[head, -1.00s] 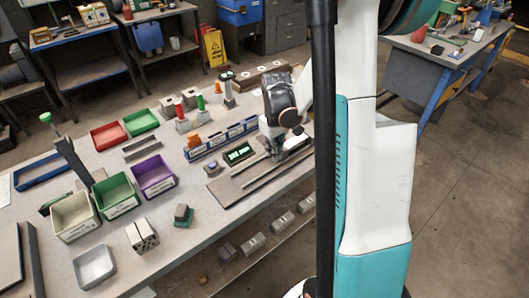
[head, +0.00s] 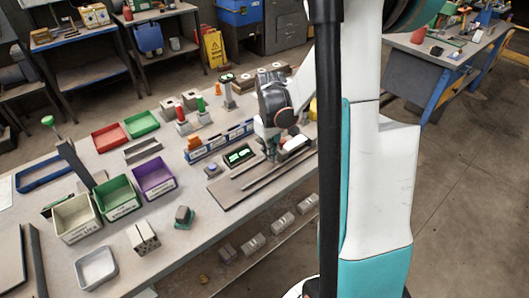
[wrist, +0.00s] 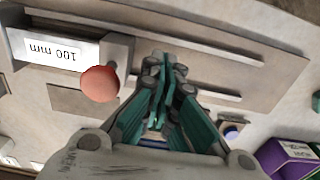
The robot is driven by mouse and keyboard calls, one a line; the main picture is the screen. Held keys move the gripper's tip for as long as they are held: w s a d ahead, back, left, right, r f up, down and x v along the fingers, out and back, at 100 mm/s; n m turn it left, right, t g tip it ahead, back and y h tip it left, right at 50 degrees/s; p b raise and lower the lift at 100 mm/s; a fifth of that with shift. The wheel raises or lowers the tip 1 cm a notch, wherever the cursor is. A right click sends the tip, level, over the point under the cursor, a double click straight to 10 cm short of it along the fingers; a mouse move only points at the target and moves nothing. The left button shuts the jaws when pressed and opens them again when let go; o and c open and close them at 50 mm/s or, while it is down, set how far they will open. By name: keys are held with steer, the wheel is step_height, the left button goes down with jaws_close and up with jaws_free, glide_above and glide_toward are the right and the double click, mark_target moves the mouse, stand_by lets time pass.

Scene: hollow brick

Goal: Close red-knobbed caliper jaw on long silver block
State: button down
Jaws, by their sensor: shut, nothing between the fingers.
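The long silver block (wrist: 62,50), labelled "100 mm", lies at the left of the wrist view. The grey caliper jaw (wrist: 119,52) stands at its right end, with the round red knob (wrist: 100,84) on its near side. Jaw and block look touching or very close; I cannot tell if a thin gap is left. My gripper (wrist: 164,66) is shut and empty, to the right of the jaw and apart from the knob. In the head view my gripper (head: 271,157) is over the caliper's base plate (head: 226,194); the jaw is hard to make out there.
A green-lit display (head: 239,155) stands left of my gripper, with a blue labelled rack (head: 222,141) behind. Upright posts with red and green tops stand farther back. Purple (head: 153,178), green (head: 118,198) and beige (head: 78,220) bins are at the left.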

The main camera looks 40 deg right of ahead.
step_height(320, 180, up, 6)
steer(key=p, duration=0.4)
stand_by(0.3)
steer(key=shift+a+r, duration=0.1)
stand_by(0.3)
